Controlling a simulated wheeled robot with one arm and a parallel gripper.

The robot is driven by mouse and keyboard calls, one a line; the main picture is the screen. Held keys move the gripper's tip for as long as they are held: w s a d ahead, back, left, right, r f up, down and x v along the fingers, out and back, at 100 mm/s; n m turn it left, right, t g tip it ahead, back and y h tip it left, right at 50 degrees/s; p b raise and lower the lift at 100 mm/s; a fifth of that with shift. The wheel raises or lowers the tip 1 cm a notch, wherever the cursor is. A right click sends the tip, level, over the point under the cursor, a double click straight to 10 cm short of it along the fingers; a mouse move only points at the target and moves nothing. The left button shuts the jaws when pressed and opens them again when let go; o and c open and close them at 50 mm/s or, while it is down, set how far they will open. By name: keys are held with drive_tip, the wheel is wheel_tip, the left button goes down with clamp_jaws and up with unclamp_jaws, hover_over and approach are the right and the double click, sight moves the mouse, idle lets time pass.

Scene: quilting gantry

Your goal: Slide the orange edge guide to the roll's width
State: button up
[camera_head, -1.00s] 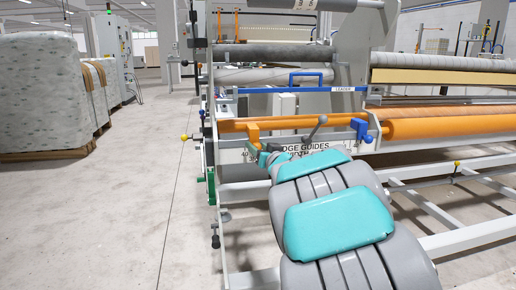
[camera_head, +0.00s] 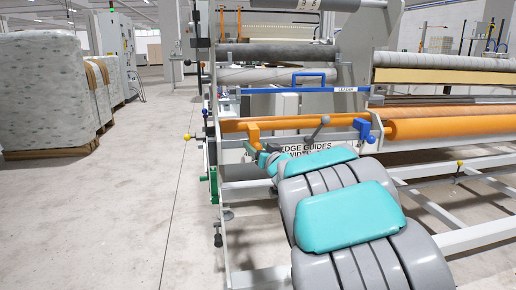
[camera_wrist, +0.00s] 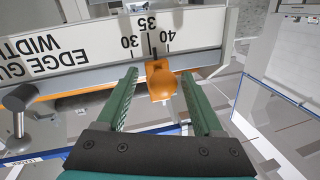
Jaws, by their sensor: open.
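The orange edge guide (camera_head: 254,136) sits at the left end of the white "EDGE GUIDES WIDTH" scale (camera_head: 306,147) in the head view. In the wrist view, its orange knob (camera_wrist: 163,82) stands between the fingers, near the 35 and 40 marks of the upside-down scale (camera_wrist: 95,42). My gripper (camera_wrist: 165,95) is open, with one green finger on each side of the knob and gaps showing on both sides. My arm hides most of the gripper in the head view. The roll's width reading is not clear in these frames.
A blue guide (camera_head: 363,130) stands farther right on the rail. A grey lever knob (camera_wrist: 18,97) projects beside the scale. White frame rails (camera_head: 430,205) run at right.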

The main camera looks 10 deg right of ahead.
drive_tip(key=s, duration=0.2)
drive_tip(key=s+d, duration=0.1)
drive_tip(key=s, duration=0.3)
drive_tip(key=shift+s+d+r, duration=0.1)
drive_tip(key=shift+s+d, duration=0.15)
drive_tip(key=shift+s, duration=0.55)
drive_tip(key=shift+p, duration=0.3)
